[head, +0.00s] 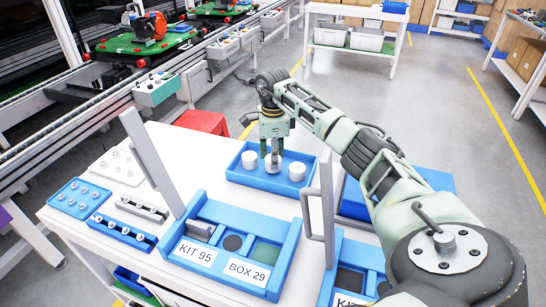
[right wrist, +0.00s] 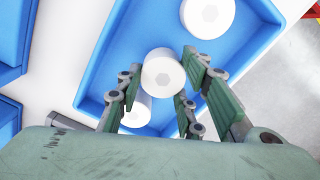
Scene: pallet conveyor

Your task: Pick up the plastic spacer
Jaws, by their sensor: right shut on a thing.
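My right gripper (head: 271,152) points down over a blue tray (head: 236,178) on the white table. It is shut on a white round plastic spacer (right wrist: 163,72), which sits between its green fingers in the right wrist view. Two more white spacers are in the tray, one at left (head: 249,159) and one at right (head: 297,171). Whether the held spacer touches the tray floor I cannot tell. My left gripper is not in view.
A blue kit box (head: 185,222) labelled KIT 95 and BOX 29 stands in front of the tray, with a second kit box (head: 335,262) to its right. Small blue trays of parts (head: 78,197) lie at left. Upright grey handles (head: 150,160) rise near the tray.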

